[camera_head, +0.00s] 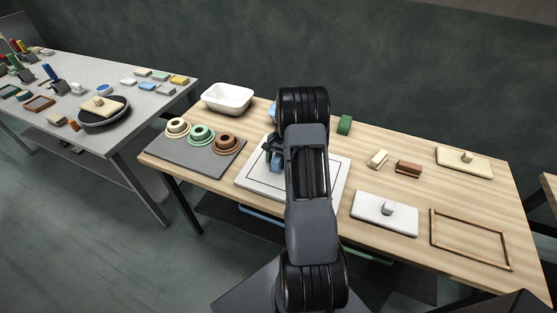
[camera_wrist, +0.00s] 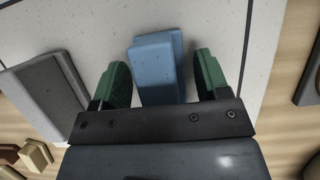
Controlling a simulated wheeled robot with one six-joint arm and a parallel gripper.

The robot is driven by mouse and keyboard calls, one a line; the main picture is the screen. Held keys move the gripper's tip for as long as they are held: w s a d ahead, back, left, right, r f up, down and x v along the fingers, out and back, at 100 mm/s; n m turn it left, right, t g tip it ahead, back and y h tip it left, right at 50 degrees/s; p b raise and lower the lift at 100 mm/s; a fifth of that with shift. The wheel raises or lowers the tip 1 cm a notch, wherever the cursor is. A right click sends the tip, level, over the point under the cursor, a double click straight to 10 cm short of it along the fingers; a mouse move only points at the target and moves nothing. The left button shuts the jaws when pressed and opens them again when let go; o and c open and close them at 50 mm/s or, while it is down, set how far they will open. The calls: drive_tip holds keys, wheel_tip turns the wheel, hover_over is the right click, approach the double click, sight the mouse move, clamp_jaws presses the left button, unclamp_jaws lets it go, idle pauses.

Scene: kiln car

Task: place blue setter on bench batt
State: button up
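The blue setter (camera_wrist: 158,68) is a blue block with a stepped side. In the wrist view it lies on the white bench batt (camera_wrist: 95,25), between the green-padded fingers of my gripper (camera_wrist: 162,82). Gaps show on both sides of the setter, so my gripper is open around it and not gripping. In the head view the batt (camera_head: 255,184) is a white slab with a dark square outline on the wooden bench. A bit of the blue setter (camera_head: 277,162) shows beside my gripper (camera_head: 271,150); my arm hides most of this area.
A grey block (camera_wrist: 45,92) lies left of the setter in the wrist view. A grey mat (camera_head: 180,158) with three ring-shaped pieces is left of the batt, a white basin (camera_head: 228,98) behind. A white float (camera_head: 385,213) and a wooden frame (camera_head: 470,239) lie right.

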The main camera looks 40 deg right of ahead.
drive_tip(key=shift+o, duration=0.4)
drive_tip(key=shift+r, duration=0.15)
drive_tip(key=b+v, duration=0.1)
drive_tip(key=v, duration=1)
drive_tip(key=shift+r, duration=0.1)
drive_tip(key=s+a+r+n+t+h, duration=0.1)
drive_tip(key=s+a+r+n+h, duration=0.15)
drive_tip(key=a+r, duration=0.4)
drive_tip(key=s+a+r+n+t+h, duration=0.1)
drive_tip(key=s+a+r+n, duration=0.2)
drive_tip(key=a, duration=0.6)
drive_tip(key=s+a+n+t, duration=0.4)
drive_tip(key=s+a+n, duration=0.2)
drive_tip(key=s+a, duration=0.4)
drive_tip(key=shift+s+a+n, duration=0.3)
drive_tip(key=shift+s+n, duration=0.05)
drive_tip(key=shift+s, duration=0.8)
